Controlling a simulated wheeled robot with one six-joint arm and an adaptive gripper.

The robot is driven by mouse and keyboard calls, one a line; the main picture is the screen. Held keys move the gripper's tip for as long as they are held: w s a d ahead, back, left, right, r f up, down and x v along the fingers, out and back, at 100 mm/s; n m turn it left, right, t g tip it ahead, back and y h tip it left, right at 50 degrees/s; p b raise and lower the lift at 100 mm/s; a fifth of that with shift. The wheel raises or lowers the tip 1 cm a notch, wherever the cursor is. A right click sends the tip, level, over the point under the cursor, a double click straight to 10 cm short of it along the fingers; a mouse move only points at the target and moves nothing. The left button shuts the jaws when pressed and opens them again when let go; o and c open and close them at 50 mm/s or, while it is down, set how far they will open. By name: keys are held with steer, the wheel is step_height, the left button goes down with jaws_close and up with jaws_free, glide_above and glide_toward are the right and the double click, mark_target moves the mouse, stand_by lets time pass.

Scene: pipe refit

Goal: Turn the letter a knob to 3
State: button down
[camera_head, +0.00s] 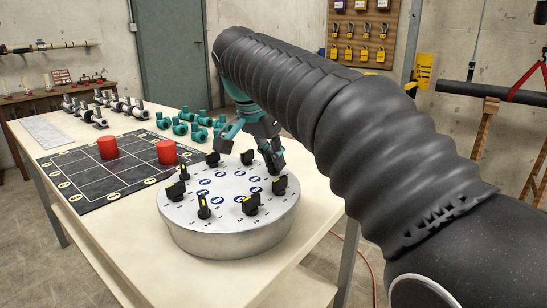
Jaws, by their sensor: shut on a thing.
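A round grey metal dial plate (229,236) stands on the table, with a ring of black knobs near its edge. Several knobs have yellow marks, such as the front left knob (204,206) and the front right knob (250,204). Blue discs with letters (221,174) lie inside the ring; the letters are too small to read, so I cannot tell which knob is a. My gripper (248,152) is low over the plate's far side, its teal fingers around a black knob (247,158). The exact contact is too small to see.
A black grid mat (85,190) with two red cylinders (107,147) lies left of the plate. Teal pipe fittings (197,133) and grey-white pipe parts (120,108) stand behind. The pale table (130,245) is clear in front. My arm crosses the right side.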

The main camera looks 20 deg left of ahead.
steer(key=c, duration=1.2)
jaws_free()
steer(key=v, duration=1.1)
steer(key=shift+s+r, duration=0.2)
steer(key=shift+r, duration=0.15)
steer(key=shift+a, duration=0.1)
